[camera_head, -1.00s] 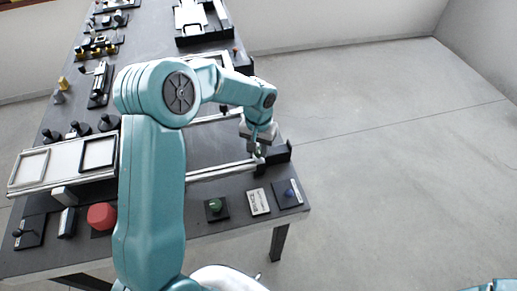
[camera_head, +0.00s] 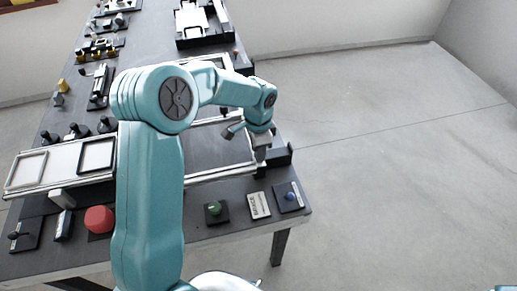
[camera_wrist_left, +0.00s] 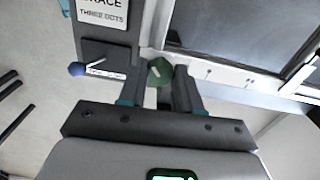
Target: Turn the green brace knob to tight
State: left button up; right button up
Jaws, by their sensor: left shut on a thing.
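In the left wrist view a round green knob (camera_wrist_left: 160,70) with a pale pointer mark sits beside the corner of the pale frame. My left gripper (camera_wrist_left: 160,82) is shut on it, one finger on each side. In the head view my left gripper (camera_head: 262,160) points down at the front right corner of the frame (camera_head: 222,173), and hides that knob. Another green knob (camera_head: 214,209) stands on a black plate near the front edge, apart from the gripper. My right gripper is not in view.
A white label card reading BRACE THREE DOTS (camera_head: 258,205) and a blue-tipped lever on a black plate (camera_head: 289,196) lie near the front edge. A black block (camera_head: 279,156) is right of the gripper. A red button (camera_head: 99,219) is front left.

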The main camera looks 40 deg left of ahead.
pick_arm(q)
jog(key=shift+r+m, duration=0.1)
jog(key=shift+m, duration=0.9)
jog(key=shift+w, duration=0.1)
jog(key=o, duration=1)
jog(key=shift+o, duration=0.2)
notch_tip(320, 180, up, 16)
jog(key=shift+r+b, duration=0.2)
jog(key=shift+b, duration=0.15)
jog(key=shift+s, duration=0.2)
